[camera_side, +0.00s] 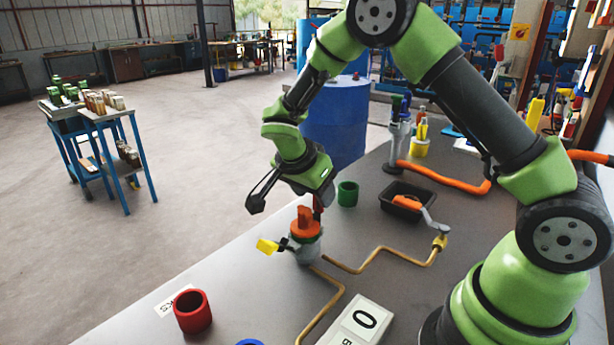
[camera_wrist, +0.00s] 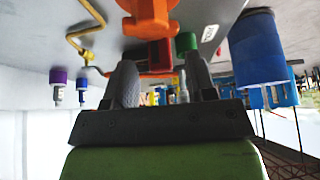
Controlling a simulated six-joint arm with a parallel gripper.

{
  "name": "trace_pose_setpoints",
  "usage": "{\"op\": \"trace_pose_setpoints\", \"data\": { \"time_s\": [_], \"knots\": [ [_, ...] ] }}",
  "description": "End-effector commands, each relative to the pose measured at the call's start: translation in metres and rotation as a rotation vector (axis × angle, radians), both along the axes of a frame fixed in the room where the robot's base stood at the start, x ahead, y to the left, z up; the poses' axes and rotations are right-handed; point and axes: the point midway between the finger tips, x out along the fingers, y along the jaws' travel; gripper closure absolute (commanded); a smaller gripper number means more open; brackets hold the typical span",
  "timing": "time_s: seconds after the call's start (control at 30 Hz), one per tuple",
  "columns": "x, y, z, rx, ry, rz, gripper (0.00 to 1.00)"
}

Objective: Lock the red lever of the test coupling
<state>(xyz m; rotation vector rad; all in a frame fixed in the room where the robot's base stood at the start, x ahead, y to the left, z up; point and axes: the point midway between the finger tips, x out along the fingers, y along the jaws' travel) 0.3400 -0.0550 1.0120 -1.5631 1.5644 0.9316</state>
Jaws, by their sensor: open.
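The test coupling (camera_side: 306,246) is a grey upright body with an orange top on the bench in the side view. A red upright part, probably the red lever (camera_side: 318,203), shows just behind the orange top, partly hidden. My gripper (camera_side: 288,206) is open above and behind the coupling, with one dark finger out to the left. In the wrist view, the orange top (camera_wrist: 148,14) is at the top edge. A red-orange piece (camera_wrist: 155,58) lies between the spread grey fingers of my gripper (camera_wrist: 160,66); contact cannot be told.
A yellow-ended handle (camera_side: 267,246) sticks out left of the coupling. Bent brass pipes (camera_side: 370,264) lie right and in front. A green cup (camera_side: 347,193) and a black tray (camera_side: 400,191) stand behind. A red cup (camera_side: 192,312) and white display box (camera_side: 356,326) are nearer the front.

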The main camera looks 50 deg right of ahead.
Motion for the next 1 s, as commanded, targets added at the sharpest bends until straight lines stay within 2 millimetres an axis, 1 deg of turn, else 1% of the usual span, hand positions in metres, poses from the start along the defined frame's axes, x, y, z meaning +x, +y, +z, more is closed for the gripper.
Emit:
{"op": "trace_pose_setpoints", "data": {
  "time_s": [0.03,0.1,0.2,0.33,0.5,0.83,0.93,1.0],
  "knots": [
    [0.001,0.006,0.010,0.000,-0.008,0.003,0.49],
    [0.001,0.013,0.023,0.001,-0.008,0.003,0.49],
    [0.001,0.022,0.040,0.000,-0.007,0.004,0.49],
    [0.001,0.031,0.057,0.000,-0.005,0.003,0.49],
    [0.000,0.037,0.067,0.000,-0.001,0.002,0.49],
    [-0.001,0.037,0.069,0.004,-0.001,0.005,0.49],
    [-0.006,0.037,0.079,0.032,0.004,0.042,0.49],
    [-0.016,0.038,0.093,0.074,0.009,0.099,0.49]
  ]
}}
